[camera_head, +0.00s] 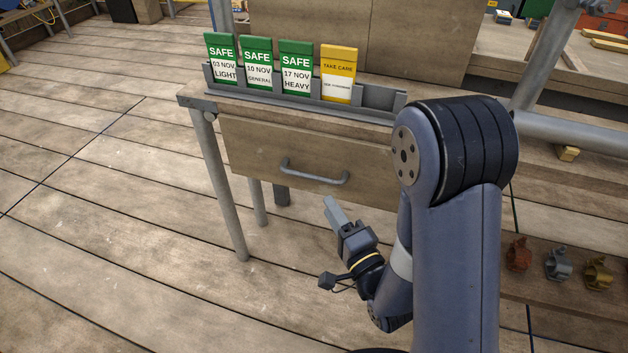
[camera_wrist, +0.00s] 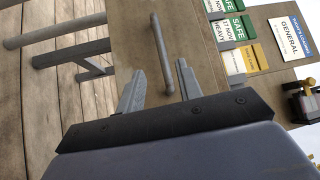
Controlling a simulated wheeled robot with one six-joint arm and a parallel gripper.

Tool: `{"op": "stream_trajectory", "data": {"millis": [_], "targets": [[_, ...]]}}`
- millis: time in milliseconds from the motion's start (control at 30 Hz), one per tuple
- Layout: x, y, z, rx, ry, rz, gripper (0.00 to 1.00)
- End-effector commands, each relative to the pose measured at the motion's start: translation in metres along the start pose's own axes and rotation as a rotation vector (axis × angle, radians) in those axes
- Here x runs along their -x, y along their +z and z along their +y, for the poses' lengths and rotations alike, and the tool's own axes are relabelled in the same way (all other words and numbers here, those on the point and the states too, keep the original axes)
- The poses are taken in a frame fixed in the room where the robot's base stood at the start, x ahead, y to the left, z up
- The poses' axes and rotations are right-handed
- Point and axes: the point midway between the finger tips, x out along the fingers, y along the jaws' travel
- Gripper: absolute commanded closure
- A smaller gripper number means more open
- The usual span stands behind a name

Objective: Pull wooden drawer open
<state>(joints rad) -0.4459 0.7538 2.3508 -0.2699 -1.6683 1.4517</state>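The wooden drawer (camera_head: 262,155) sits under the table top with its front shut. Its grey bar handle (camera_head: 314,178) runs across the middle of the front. My gripper (camera_head: 331,203) is just below and in front of the handle in the head view, apart from it. In the wrist view my gripper (camera_wrist: 160,82) is open, with one finger on each side of the handle (camera_wrist: 162,55) in the picture. Nothing is held. The head view shows the fingers overlapping, so their gap is hidden there.
A grey rack (camera_head: 290,103) on the table holds three green SAFE tags (camera_head: 258,62) and a yellow TAKE CARE tag (camera_head: 339,73). A metal table leg (camera_head: 229,200) stands at the left. Clamps (camera_head: 558,264) sit on a board at the right. The plank floor (camera_head: 150,240) in front is clear.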

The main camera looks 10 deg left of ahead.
Motion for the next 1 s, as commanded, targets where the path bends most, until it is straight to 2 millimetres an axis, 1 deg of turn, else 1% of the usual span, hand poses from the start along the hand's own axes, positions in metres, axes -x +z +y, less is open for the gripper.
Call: {"op": "stream_trajectory", "data": {"millis": [167,400,533,700,1000], "targets": [[-0.024,0.0,-0.003,0.002,-0.007,-0.002,0.66],[-0.071,0.0,-0.002,0.003,-0.004,0.0,0.66],[-0.089,0.0,-0.001,0.003,-0.003,0.0,0.66],[-0.102,0.0,-0.001,0.003,-0.001,0.001,0.66],[-0.105,-0.001,-0.001,0.003,0.0,0.001,0.66]]}}
